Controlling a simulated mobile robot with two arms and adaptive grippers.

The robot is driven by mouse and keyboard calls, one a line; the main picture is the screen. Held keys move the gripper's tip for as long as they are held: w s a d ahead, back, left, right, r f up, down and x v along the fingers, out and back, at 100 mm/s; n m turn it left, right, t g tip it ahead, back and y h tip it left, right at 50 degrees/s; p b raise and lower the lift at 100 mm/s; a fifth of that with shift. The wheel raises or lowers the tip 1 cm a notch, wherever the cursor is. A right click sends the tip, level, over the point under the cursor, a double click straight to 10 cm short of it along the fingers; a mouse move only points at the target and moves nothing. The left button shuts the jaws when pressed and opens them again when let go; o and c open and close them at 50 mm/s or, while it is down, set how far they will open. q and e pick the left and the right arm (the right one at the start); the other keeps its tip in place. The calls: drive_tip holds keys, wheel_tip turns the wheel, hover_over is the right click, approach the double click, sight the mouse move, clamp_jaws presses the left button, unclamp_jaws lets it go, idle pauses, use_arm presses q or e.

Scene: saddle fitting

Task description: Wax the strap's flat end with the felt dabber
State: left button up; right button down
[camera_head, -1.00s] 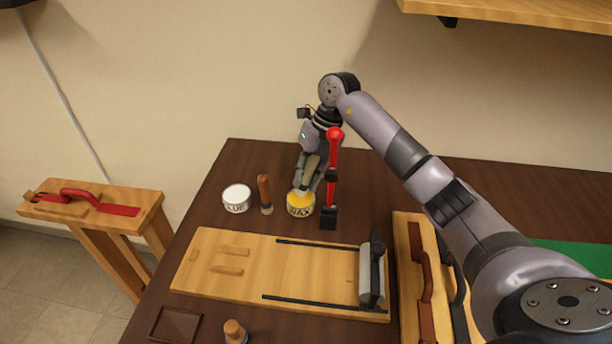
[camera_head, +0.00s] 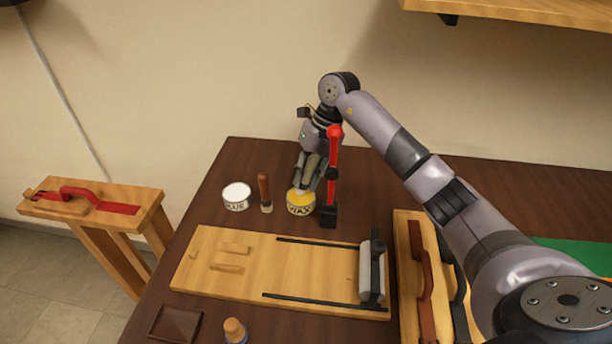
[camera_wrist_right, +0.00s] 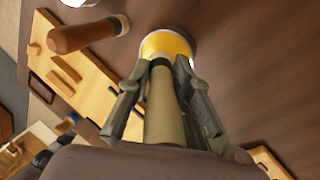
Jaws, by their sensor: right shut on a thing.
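My right gripper (camera_head: 305,180) is low over the yellow wax tin (camera_head: 300,204) at the back of the dark table. In the right wrist view its fingers (camera_wrist_right: 160,72) are shut on an olive-tan rod, apparently the felt dabber (camera_wrist_right: 165,115). The rod's far end is at the yellow wax (camera_wrist_right: 165,43); the fingers and tin hide whether it touches. A brown strap (camera_head: 425,285) lies on a wooden board at the right, beside a dark one. I cannot tell which end is flat. My left gripper is not in view.
A red-handled upright tool (camera_head: 332,178) stands just right of the tin. A white glue tin (camera_head: 236,198) and a brown-handled tool (camera_head: 265,192) stand left. A wooden board with rails (camera_head: 280,262) fills the middle. A small dark tray (camera_head: 175,323) is in front.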

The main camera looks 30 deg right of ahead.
sight(306, 166)
drive_tip(key=shift+f, duration=0.45)
idle(1.3)
wheel_tip(306, 166, up, 7)
drive_tip(key=p, duration=0.5)
idle(0.3)
idle(0.6)
